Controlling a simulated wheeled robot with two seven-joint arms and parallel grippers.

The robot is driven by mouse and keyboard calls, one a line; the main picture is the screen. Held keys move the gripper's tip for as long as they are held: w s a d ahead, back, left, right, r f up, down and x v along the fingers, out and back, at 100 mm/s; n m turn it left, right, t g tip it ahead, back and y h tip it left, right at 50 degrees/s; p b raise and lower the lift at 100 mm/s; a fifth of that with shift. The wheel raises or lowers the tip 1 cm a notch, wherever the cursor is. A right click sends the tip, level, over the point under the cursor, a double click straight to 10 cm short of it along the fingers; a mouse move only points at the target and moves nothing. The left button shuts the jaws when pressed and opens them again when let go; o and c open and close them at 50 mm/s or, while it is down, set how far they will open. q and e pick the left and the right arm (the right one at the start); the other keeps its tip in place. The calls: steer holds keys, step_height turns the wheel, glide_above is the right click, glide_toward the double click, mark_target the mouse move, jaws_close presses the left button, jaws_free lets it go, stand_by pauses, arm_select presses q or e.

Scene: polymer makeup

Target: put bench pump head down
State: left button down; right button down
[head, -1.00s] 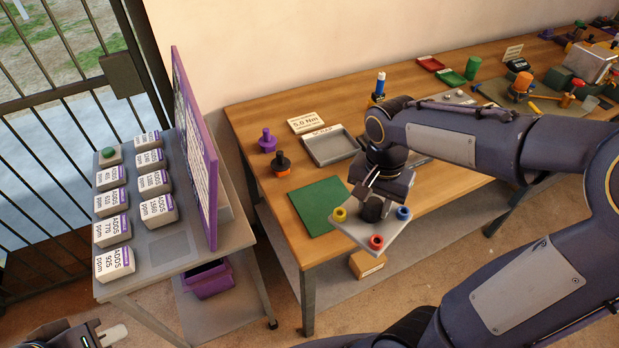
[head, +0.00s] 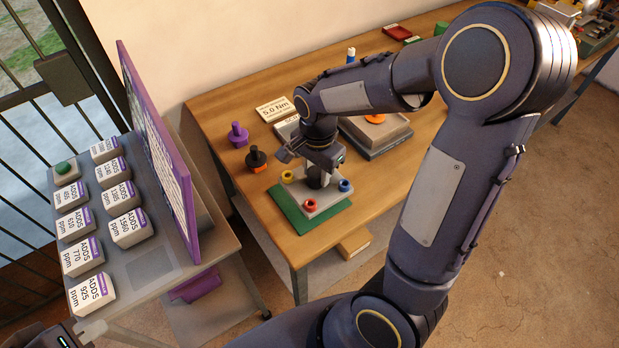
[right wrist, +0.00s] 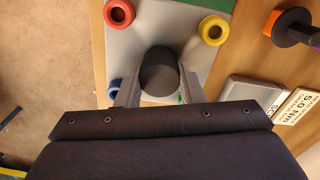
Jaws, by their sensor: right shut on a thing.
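The bench pump head is a light grey plate (head: 326,203) with a yellow, a red and a blue ring and a black knob (right wrist: 160,72) in its middle. My right gripper (head: 319,172) is shut on the knob. The plate lies level over the green mat (head: 290,220), whose left and front edges show around it. I cannot tell whether it touches the mat. In the right wrist view the fingers (right wrist: 160,88) stand on both sides of the knob. My left gripper (head: 82,335) is partly in view at the bottom left, away from the bench.
A purple knobbed part (head: 238,135) and a black-and-orange one (head: 257,158) stand left of the mat. A 5.0 Nm sign (head: 276,109) and a grey tray (head: 287,128) lie behind. A side table (head: 150,262) with several labelled ADDS blocks stands left, behind a gap.

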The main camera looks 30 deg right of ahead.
mark_target(310, 182)
steer(key=shift+w+a+f, duration=0.15)
steer(key=shift+w+f, duration=0.25)
steer(key=shift+f, duration=0.1)
steer(key=shift+w+a+f, duration=0.15)
steer(key=shift+w+f, duration=0.25)
steer(key=shift+f, duration=0.1)
steer(key=shift+w+f, duration=0.15)
steer(key=shift+f, duration=1.55)
steer(key=shift+f, duration=0.2)
steer(key=c, duration=1)
jaws_free()
steer(key=shift+o, duration=0.2)
